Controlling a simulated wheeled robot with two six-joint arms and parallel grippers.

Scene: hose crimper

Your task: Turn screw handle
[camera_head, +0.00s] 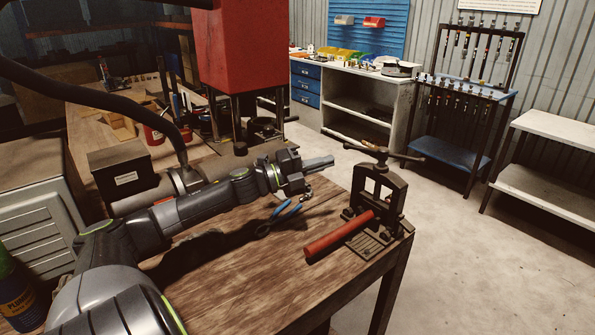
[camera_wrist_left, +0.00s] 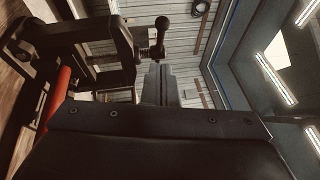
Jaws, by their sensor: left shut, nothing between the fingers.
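The hose crimper (camera_head: 393,189) is a dark metal frame at the right corner of the wooden workbench. Its screw handle (camera_head: 383,153) is a dark crossbar on top, lying roughly level. A red hose (camera_head: 338,236) lies with one end at the crimper's base. My left gripper (camera_head: 331,162) is shut and empty, left of the handle and apart from it. In the left wrist view the shut fingers (camera_wrist_left: 157,84) point away, with the crimper frame (camera_wrist_left: 95,40) at upper left and the handle's round-ended bar (camera_wrist_left: 161,35) just above the fingertips. My right gripper is not in view.
The wooden workbench (camera_head: 235,290) carries blue-handled pliers (camera_head: 283,215) below my left arm. A large red machine (camera_head: 237,45) stands behind. A tool rack (camera_head: 463,110) and white shelves (camera_head: 555,185) stand at the right. The floor right of the bench is clear.

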